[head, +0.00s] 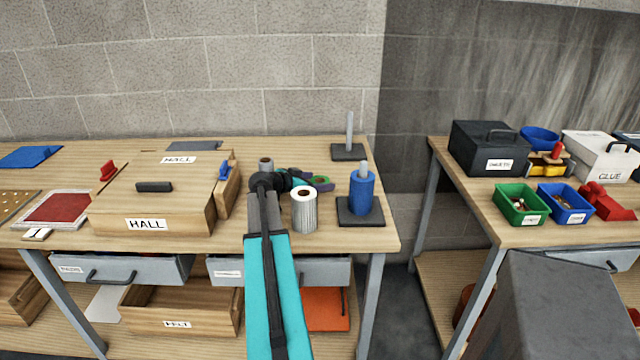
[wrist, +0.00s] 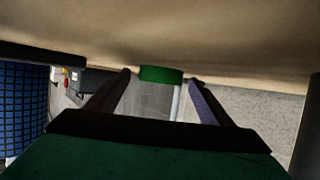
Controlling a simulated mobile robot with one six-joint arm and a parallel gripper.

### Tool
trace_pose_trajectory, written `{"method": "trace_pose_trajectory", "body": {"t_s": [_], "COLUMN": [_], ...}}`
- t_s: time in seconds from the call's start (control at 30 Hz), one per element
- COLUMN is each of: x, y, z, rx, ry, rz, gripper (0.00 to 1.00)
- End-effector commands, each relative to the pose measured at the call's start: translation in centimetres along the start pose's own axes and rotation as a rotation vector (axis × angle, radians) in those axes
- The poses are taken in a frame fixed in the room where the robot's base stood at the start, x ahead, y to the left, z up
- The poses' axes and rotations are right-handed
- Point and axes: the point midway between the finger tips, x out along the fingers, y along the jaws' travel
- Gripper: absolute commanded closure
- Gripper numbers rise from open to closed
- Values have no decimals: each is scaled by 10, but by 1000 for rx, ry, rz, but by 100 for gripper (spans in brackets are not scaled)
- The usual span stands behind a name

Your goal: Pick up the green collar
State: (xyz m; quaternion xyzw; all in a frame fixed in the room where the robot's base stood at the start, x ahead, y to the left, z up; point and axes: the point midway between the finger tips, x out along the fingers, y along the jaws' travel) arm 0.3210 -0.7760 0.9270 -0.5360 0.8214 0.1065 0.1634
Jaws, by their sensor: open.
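The green collar (head: 321,180) is small and lies on the left bench, just left of the blue cylinder. In the wrist view my gripper (wrist: 158,78) is open, with a gap visible on each side of the collar. The fingers partly hide the collar in the head view.
A ribbed grey-white roll (head: 304,214) stands close in front of my gripper. A blue cylinder (head: 362,194) stands on a dark post base to the right. A smaller grey roll (head: 266,164) is behind my wrist. A bare post (head: 349,135) stands at the back.

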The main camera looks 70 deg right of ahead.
Motion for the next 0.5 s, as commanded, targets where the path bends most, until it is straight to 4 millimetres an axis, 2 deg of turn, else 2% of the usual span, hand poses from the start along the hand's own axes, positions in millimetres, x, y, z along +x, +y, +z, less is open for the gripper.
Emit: {"method": "trace_pose_trajectory", "body": {"t_s": [0.2,0.27,0.47,0.5], "x": [0,0,0,0], "y": [0,0,0,0], "z": [0,0,0,0], "rx": [0,0,0,0], "ry": [0,0,0,0], "rz": [0,0,0,0], "gripper": [26,34,68,70]}}
